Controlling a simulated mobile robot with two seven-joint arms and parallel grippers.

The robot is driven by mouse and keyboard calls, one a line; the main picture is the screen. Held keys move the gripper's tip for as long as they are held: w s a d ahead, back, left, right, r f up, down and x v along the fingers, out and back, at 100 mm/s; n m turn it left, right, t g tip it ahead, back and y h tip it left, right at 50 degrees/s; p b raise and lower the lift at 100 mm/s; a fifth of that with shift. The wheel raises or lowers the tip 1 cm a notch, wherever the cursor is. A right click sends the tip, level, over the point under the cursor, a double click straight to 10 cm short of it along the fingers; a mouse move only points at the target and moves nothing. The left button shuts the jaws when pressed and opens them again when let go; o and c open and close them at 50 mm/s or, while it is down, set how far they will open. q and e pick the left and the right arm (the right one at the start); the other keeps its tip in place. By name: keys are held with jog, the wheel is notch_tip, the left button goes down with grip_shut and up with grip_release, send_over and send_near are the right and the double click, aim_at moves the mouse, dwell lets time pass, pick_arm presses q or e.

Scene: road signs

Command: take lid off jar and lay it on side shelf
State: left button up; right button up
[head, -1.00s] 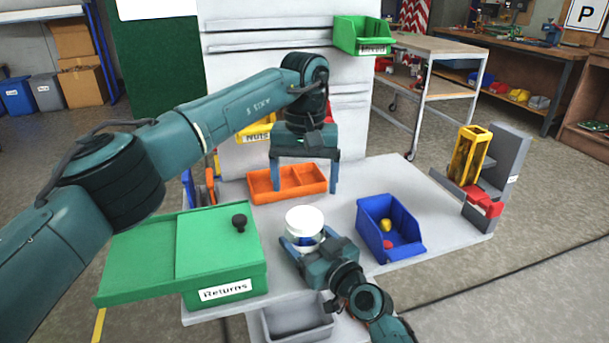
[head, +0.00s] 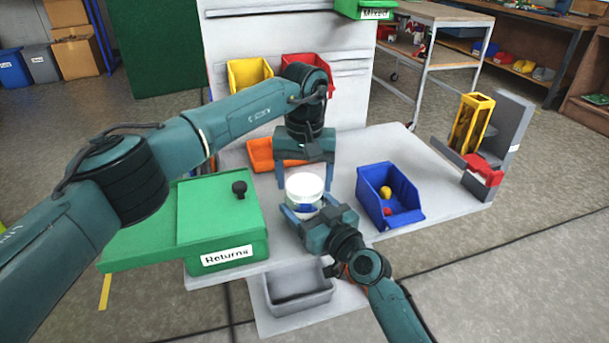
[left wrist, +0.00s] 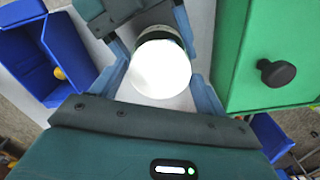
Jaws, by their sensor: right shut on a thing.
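The jar (head: 305,207) stands on the bench with its white lid (head: 304,185) on top. My right gripper (head: 314,218) is shut on the jar body from the front. My left gripper (head: 305,180) is open and points down at the lid, with its fingers spread wider than the lid. In the left wrist view the lid (left wrist: 161,69) lies between the two left fingers, with visible gaps beside it. Part of the right gripper shows beyond it. A pale lower shelf (head: 350,296) sits below the bench's front edge; I cannot tell if it is the side shelf.
A green Returns box (head: 222,225) with a black-knobbed lid stands left of the jar. A blue bin (head: 372,182) with small items stands right. An orange tray (head: 262,156) is behind. A grey bin (head: 300,302) sits on the lower shelf. The bench's right front is clear.

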pick_arm(q)
jog(key=c, duration=0.7)
jog(key=n, duration=0.4)
jog(key=shift+c, duration=0.2)
jog(key=n, duration=1)
jog(key=shift+r+n, duration=0.1)
jog(key=shift+n, duration=0.2)
jog(key=n, duration=1)
jog(key=shift+n, duration=0.4)
jog(key=n, duration=1)
jog(key=shift+n, duration=0.4)
jog(key=n, duration=1.2)
jog(key=shift+r+n, duration=0.1)
jog(key=shift+n, duration=0.3)
jog(key=n, duration=0.5)
